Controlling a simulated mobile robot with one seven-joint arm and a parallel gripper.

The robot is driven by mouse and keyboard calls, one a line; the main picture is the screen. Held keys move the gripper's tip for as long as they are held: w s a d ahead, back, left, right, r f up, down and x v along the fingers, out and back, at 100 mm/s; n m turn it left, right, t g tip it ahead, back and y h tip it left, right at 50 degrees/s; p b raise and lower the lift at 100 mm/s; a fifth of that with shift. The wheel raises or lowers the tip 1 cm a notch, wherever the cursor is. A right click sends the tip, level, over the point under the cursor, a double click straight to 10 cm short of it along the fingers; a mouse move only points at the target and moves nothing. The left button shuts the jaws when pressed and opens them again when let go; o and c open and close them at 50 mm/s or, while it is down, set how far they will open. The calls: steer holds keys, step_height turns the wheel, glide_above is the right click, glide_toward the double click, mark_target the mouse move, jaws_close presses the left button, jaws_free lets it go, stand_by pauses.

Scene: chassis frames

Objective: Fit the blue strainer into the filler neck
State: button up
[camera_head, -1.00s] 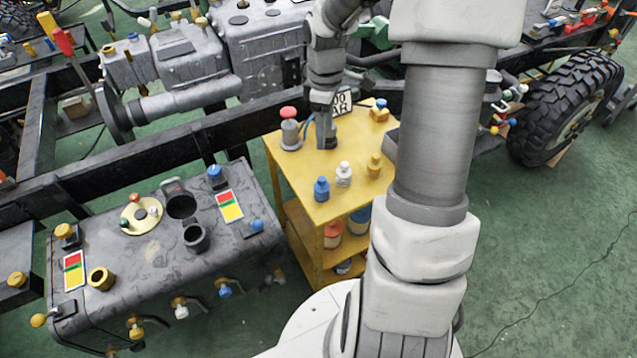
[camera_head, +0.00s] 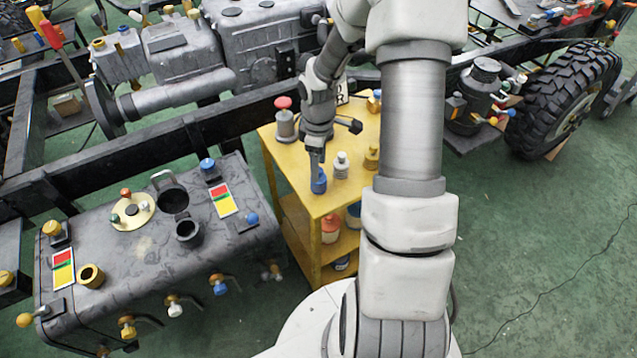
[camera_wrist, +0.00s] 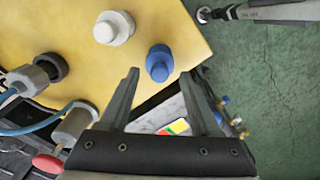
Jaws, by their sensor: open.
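The blue strainer (camera_head: 319,182) appears to be the small blue piece standing at the front of the yellow table, partly behind my gripper (camera_head: 316,158). In the wrist view the blue piece (camera_wrist: 159,63) lies just beyond and between the open fingertips of my gripper (camera_wrist: 161,76), with nothing held. Whether a finger touches it cannot be told. The grey tank at left has a dark open neck (camera_head: 188,231), a wider opening with a raised lid (camera_head: 173,198) and a yellow collar (camera_head: 90,275). Which one is the filler neck is not certain.
The yellow table (camera_head: 328,203) also holds a white piece (camera_head: 341,165), a yellow piece (camera_head: 372,157) and a red-topped grey cylinder (camera_head: 285,122). A dark chassis rail (camera_head: 190,135) runs behind the tank.

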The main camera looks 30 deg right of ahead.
steer(key=shift+f, duration=0.5)
jaws_close()
stand_by(1.0)
